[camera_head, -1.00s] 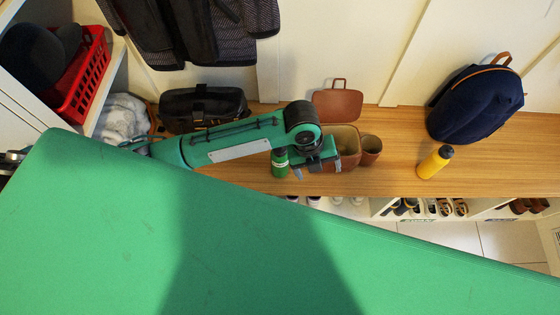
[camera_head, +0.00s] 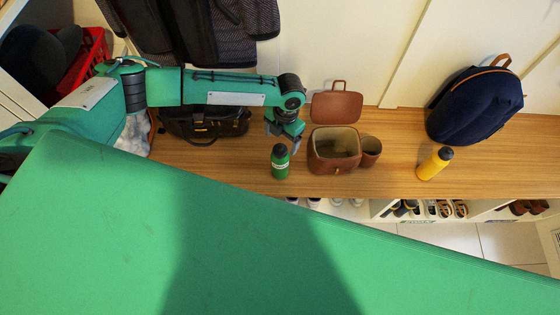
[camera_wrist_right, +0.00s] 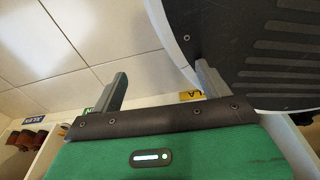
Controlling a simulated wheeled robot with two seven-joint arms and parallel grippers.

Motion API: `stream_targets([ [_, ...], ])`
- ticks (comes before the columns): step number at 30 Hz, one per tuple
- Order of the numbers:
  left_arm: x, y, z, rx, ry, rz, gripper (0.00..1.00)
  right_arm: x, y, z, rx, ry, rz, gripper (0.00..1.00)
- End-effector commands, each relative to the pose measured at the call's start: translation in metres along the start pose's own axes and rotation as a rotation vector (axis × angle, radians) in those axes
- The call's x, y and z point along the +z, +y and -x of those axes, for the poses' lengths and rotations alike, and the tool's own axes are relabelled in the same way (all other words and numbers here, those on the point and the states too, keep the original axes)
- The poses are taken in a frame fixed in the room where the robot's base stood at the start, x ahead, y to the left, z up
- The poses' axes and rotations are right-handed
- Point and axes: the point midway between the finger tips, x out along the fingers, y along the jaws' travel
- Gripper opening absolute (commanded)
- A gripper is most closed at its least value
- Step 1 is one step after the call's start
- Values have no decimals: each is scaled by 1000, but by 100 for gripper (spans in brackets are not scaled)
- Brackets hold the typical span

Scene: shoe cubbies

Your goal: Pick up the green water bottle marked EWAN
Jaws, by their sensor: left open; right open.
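The green water bottle (camera_head: 280,162) stands upright on the wooden bench, with a dark cap and a light label too small to read. My left gripper (camera_head: 284,136) is open and empty, pointing down just behind the bottle in the head view and apart from it. My right gripper (camera_wrist_right: 160,88) is open in the right wrist view, with nothing between its fingers. It is not visible in the head view.
An open brown leather case (camera_head: 334,150) with a cup beside it stands right of the bottle. A yellow bottle (camera_head: 434,164) and a navy backpack (camera_head: 475,105) are further right. A black bag (camera_head: 205,124) lies left. Bare bench (camera_head: 220,165) surrounds the green bottle's left side.

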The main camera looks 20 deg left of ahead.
Motion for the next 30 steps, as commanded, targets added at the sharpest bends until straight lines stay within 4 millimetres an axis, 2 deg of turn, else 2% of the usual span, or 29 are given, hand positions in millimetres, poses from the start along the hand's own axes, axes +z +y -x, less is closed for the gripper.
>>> stream_targets([
  [3, 0, -1, -19, -1, 1, 0, 82, 0, 0, 0, 0, -1, 0, 78],
  [10, 0, -1, -35, 0, 0, 1, 82, -4, 0, 1, 0, 4, 0, 78],
  [13, 1, -2, -48, 0, 1, 1, 82, -6, 0, 4, 0, 8, -1, 78],
  [18, 2, -2, -73, 0, 1, 1, 82, 2, -2, 2, -2, -2, 0, 78],
  [22, 2, -2, -81, -1, -1, 1, 82, 9, -3, 1, -3, -12, 0, 78],
  [28, 2, -2, -82, -1, -1, 1, 82, 9, -3, 2, -3, -10, 0, 78],
  [30, 2, -2, -82, -1, -1, 1, 69, 9, -3, 2, -4, -9, 0, 78],
])
